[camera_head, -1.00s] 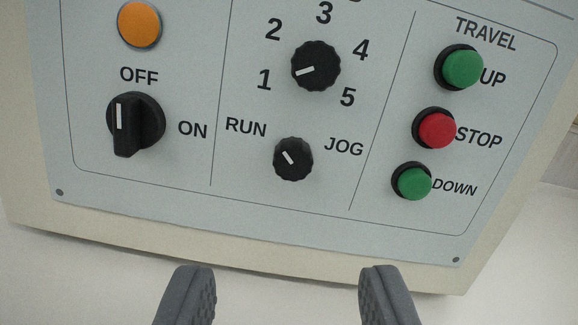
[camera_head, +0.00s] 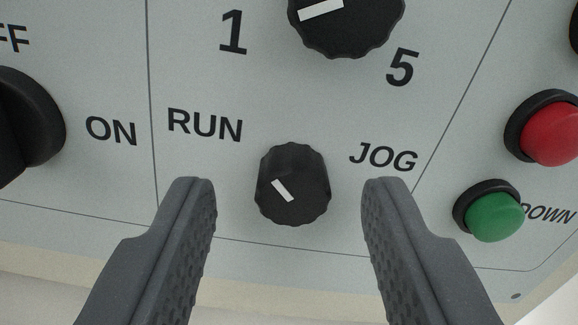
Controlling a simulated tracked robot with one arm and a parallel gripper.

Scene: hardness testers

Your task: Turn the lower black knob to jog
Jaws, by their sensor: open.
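The lower black knob (camera_head: 292,185) is on the grey panel, below and between the RUN label (camera_head: 205,125) and the JOG label (camera_head: 384,157). Its white pointer mark slants up to the left, towards RUN. My gripper (camera_head: 288,190) is open, with one finger left of the knob and one right of it in the picture. A gap shows between the knob and each finger. I cannot tell how far the fingertips are from the panel.
The upper black knob (camera_head: 345,22) is just above, by the numbers 1 and 5. The off/on switch (camera_head: 30,125) is at the left edge. The red STOP button (camera_head: 548,130) and the green DOWN button (camera_head: 492,212) are to the right.

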